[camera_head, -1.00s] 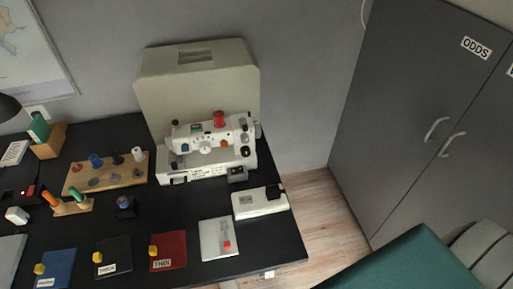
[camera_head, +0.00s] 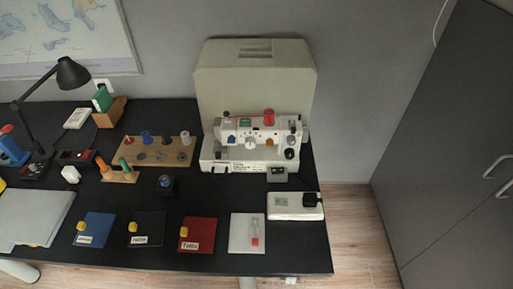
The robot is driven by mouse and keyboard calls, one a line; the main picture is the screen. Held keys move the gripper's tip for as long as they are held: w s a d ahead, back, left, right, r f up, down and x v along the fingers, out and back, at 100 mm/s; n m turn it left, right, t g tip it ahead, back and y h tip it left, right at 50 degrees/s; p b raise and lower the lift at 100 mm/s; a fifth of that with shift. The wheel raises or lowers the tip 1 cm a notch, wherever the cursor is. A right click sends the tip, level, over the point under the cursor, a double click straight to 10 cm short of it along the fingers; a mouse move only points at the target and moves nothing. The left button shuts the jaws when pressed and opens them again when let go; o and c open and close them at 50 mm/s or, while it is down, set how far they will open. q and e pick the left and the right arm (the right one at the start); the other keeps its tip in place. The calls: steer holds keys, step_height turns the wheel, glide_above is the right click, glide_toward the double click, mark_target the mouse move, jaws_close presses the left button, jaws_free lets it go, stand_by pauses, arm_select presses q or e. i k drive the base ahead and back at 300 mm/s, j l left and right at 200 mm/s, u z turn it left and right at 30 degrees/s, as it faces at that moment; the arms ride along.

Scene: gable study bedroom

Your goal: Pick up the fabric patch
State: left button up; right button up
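Three flat square patches lie in a row near the front edge of the black desk: a blue one (camera_head: 95,231), a black one (camera_head: 146,230) and a red one (camera_head: 198,236). Each has a small yellow piece at its left and a white label; the red one's label seems to read THIN. I cannot tell which is the fabric patch meant. A white card (camera_head: 246,233) with a small red mark lies to their right. Neither of my grippers shows in the head view.
A white sewing machine (camera_head: 258,142) stands before its beige case (camera_head: 256,82). A foot pedal (camera_head: 294,206) is at the desk's right end. A spool board (camera_head: 157,150), a small holder (camera_head: 120,176) and a lamp (camera_head: 69,73) stand behind and left. A grey cabinet (camera_head: 459,150) is right.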

mark_target(146, 229)
steer(key=u, duration=1.2)
